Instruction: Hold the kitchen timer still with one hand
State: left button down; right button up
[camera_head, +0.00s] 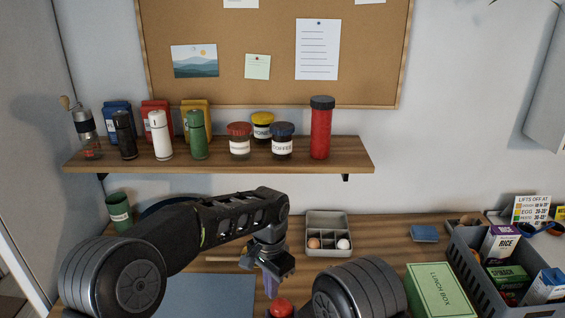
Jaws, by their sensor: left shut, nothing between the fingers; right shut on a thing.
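A red rounded thing (282,309), which looks like the kitchen timer, shows at the bottom edge, just right of the centre. Its lower part is cut off by the frame and its right side lies close to my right arm. My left gripper (271,286) points down just above and to the left of it. Its fingers are shut with nothing between them; I cannot tell whether they touch the red top. Only a rounded dark joint of my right arm shows at the bottom; the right gripper is out of view.
A grey divided box (328,213) with eggs stands behind. A green lunch box (438,291) and a grey crate (474,268) of packages stand at right. A blue-grey mat (215,293) lies at left. A wooden shelf (225,160) with jars and bottles hangs above.

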aim_at(276, 308)
pick_arm(q)
jog(key=n, duration=0.1)
jog(key=d+n, duration=0.1)
jog(key=s+n, duration=0.1)
jog(key=shift+d+r, duration=0.15)
jog(key=shift+r, duration=0.1)
jog(key=shift+f, duration=3.55)
jog(key=shift+f, duration=0.15)
jog(key=shift+w+a, duration=0.3)
jog(key=shift+a, duration=0.1)
jog(key=shift+s+a, duration=0.15)
jog(key=shift+s, duration=0.1)
jog(key=shift+r, duration=0.25)
notch_tip(276, 308, up, 6)
